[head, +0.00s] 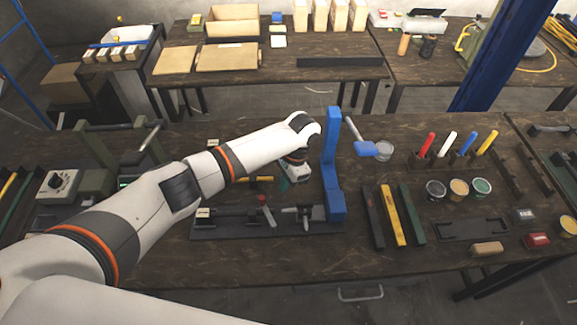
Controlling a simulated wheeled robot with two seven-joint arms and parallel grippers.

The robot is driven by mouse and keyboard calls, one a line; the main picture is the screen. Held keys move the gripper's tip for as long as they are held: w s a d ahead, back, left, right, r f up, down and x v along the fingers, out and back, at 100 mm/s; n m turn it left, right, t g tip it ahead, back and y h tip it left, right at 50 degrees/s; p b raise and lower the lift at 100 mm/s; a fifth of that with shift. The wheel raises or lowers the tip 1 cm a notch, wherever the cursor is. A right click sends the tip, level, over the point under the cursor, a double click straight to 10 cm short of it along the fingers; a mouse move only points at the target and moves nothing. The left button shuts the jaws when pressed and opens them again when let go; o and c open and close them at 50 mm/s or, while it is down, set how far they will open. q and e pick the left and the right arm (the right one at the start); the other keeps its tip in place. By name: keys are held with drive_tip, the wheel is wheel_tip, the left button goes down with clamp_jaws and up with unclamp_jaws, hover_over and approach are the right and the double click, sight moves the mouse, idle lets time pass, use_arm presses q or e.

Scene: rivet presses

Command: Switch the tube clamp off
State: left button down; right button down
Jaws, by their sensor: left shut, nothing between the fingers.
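My left arm reaches in from the left, and my left gripper (298,179) points down over the bench, just left of a tall blue post. It is shut and empty. In front of it, a long dark fixture base (230,232) lies on the bench. No label naming the tube clamp is readable. My right gripper is not in view.
The blue post (333,165) rises at the base's right end. Right of it lie black, yellow (392,215) and green bars, small pots (459,189) and colored-handled tools (467,143). A dial box (58,184) stands at left. A second bench (340,73) is behind.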

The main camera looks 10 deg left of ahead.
sight(267, 211)
use_arm(q)
drive_tip(key=s+a+p, duration=0.2)
drive_tip(key=a, duration=0.1)
drive_tip(key=shift+s+f+p, duration=0.3)
drive_tip(key=shift+s+p, duration=0.05)
drive_tip(key=shift+w+f, duration=0.1)
